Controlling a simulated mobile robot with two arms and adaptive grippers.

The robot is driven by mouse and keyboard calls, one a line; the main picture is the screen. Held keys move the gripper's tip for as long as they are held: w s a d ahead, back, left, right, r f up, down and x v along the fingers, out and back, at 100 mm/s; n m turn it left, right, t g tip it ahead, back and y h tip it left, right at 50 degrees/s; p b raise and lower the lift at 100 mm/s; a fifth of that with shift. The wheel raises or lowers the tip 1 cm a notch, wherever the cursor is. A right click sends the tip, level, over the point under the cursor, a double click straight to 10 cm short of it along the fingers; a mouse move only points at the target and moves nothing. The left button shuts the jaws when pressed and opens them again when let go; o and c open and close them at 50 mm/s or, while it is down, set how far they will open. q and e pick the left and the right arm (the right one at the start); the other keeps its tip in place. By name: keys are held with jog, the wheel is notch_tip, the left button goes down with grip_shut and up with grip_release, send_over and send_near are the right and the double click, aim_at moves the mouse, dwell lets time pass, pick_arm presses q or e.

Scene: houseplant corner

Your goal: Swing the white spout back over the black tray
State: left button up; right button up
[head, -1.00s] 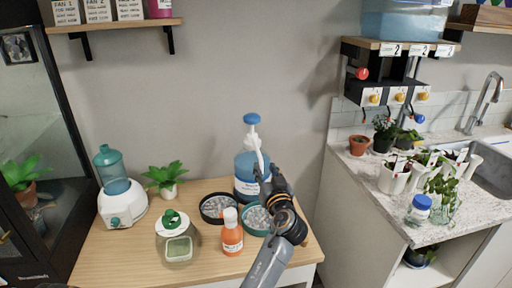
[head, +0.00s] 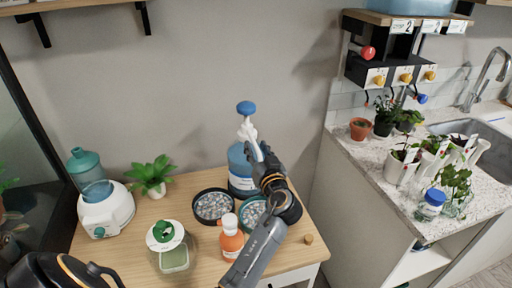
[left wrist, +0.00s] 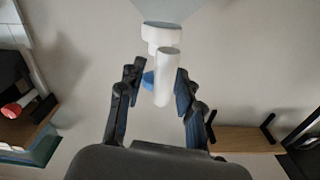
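The pump bottle (head: 241,170) is blue with a blue knob (head: 246,107) on top. Its white spout (head: 256,149) points toward the front right, over the teal tray's side. The black tray (head: 209,222), round and full of pebbles, stands in front of the bottle to the left. The teal tray (head: 243,224) is beside it on the right. My left gripper (head: 262,158) is at the spout. In the left wrist view, the fingers of my left gripper (left wrist: 157,77) stand apart on either side of the white spout (left wrist: 166,76), with a gap visible.
An orange bottle (head: 231,240) stands close in front of the trays. A lidded jar (head: 173,252), a potted plant (head: 151,176) and a white-and-teal device (head: 104,210) stand on the left. A small cork-like piece (head: 308,239) lies at the right edge.

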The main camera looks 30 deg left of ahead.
pick_arm(q)
jog(key=shift+c, duration=0.6)
grip_shut()
jog(key=shift+s+a, duration=0.1)
jog(key=s+a+m+t+h+p, duration=0.3)
jog(key=a+m+t+h+p, duration=0.3)
jog(key=a+m+h, duration=0.5)
jog(key=m+h+p, duration=0.1)
jog(key=h, duration=0.5)
jog(key=shift+s, duration=0.4)
jog(key=shift+r, duration=0.15)
